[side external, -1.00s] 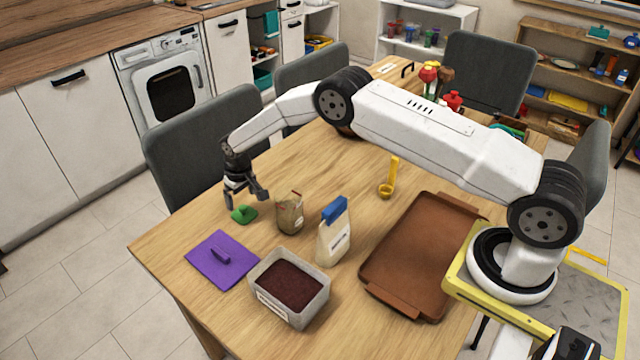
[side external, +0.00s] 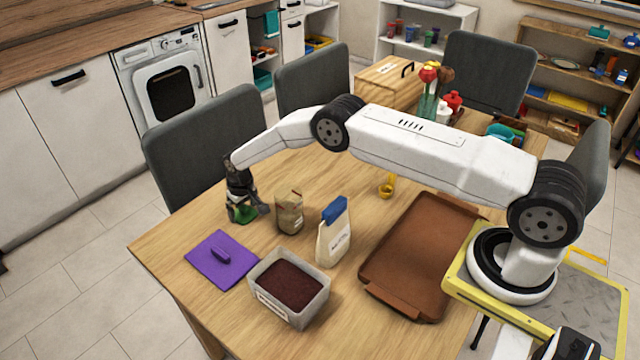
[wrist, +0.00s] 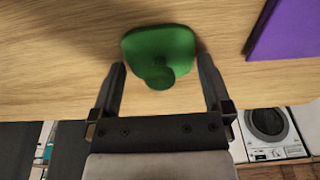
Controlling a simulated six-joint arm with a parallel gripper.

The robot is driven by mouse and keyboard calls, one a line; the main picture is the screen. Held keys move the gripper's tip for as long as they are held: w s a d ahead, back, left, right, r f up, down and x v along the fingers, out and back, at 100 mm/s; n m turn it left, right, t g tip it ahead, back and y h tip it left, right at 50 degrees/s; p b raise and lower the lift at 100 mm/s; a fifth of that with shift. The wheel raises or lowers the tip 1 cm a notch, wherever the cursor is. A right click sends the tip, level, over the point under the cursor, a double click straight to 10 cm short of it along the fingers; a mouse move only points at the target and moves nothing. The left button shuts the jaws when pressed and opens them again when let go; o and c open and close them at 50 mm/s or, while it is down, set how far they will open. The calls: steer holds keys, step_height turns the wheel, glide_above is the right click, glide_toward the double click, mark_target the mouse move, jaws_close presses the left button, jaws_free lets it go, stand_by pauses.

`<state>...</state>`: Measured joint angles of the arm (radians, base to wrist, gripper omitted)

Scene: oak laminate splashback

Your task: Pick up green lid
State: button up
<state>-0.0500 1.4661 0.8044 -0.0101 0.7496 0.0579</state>
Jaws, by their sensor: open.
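The green lid (wrist: 158,50) lies on the wooden table with its round knob facing my wrist camera. In the side view the lid (side external: 243,215) is partly hidden by my gripper (side external: 246,213). In the wrist view my gripper (wrist: 162,85) is open. Its two fingers stand on either side of the lid, with gaps visible between the fingers and the knob. I cannot tell whether the fingertips touch the table.
A jar (side external: 289,212) stands close right of my gripper. A purple lid (side external: 222,260), a tub of dark contents (side external: 290,287), a white bag with a blue top (side external: 334,232) and a brown tray (side external: 415,255) are nearer the front and right. A yellow scoop (side external: 387,188) lies behind.

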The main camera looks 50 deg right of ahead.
mark_target(243, 207)
steer(key=c, duration=0.9)
steer(key=shift+c, duration=0.2)
steer(key=shift+r, duration=0.15)
steer(key=shift+r, duration=4.85)
steer(key=shift+r, duration=0.15)
